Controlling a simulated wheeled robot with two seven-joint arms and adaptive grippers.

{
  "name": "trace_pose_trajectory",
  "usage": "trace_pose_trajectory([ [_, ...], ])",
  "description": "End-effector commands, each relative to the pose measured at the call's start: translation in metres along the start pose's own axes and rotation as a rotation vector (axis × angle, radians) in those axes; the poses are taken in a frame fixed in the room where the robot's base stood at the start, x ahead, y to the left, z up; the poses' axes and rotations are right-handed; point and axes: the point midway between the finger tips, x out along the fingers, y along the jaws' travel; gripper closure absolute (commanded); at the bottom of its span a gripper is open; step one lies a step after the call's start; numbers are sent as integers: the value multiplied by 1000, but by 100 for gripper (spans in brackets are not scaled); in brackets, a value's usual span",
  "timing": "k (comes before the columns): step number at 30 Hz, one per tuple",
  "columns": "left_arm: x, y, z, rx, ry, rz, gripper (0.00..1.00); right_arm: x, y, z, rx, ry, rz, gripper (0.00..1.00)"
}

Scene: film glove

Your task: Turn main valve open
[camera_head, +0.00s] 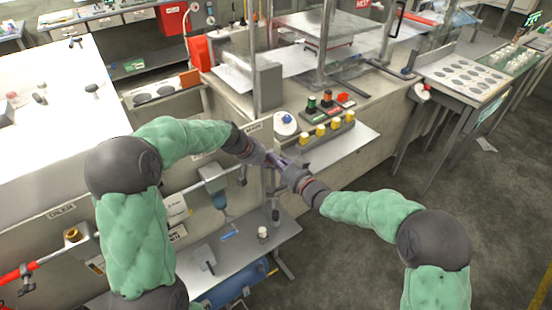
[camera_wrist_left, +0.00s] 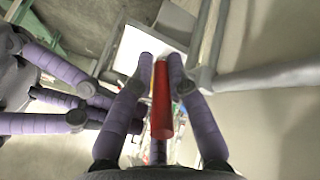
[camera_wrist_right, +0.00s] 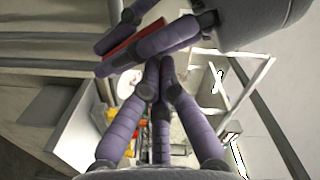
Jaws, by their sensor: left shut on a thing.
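A red bar (camera_wrist_left: 162,100), which looks like the valve handle, lies between the purple fingers of my left gripper (camera_wrist_left: 160,75). The left gripper is shut on it. The bar also shows in the right wrist view (camera_wrist_right: 130,42), partly covered by the left fingers. My right gripper (camera_wrist_right: 158,72) has its fingertips drawn together with nothing visible between them, close beside the left fingers. In the head view the left gripper (camera_head: 268,158) and right gripper (camera_head: 287,166) meet near a grey upright post. The valve body and the handle are hidden there.
A bench with yellow-capped items (camera_head: 328,129) and red and green buttons (camera_head: 318,102) stands just behind the grippers. A low grey shelf (camera_head: 250,250) is below.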

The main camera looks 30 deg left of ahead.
Motion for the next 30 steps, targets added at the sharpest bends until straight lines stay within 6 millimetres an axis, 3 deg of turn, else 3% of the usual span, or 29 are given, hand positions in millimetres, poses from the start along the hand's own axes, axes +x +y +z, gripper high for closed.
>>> trace_pose_trajectory([
  [1,-6,0,-9,1,26,-3,100,0,-1,2,-9,-1,0,100],
  [13,-6,0,-9,1,26,-2,100,2,-2,11,-56,-2,2,100],
  [14,-6,0,-9,1,26,-2,81,2,-1,11,-56,-3,2,100],
  [16,-6,0,-9,1,24,-2,61,2,-1,12,-55,-3,2,100],
  [30,-1,2,-2,1,6,2,61,2,0,14,-54,-7,5,100],
])
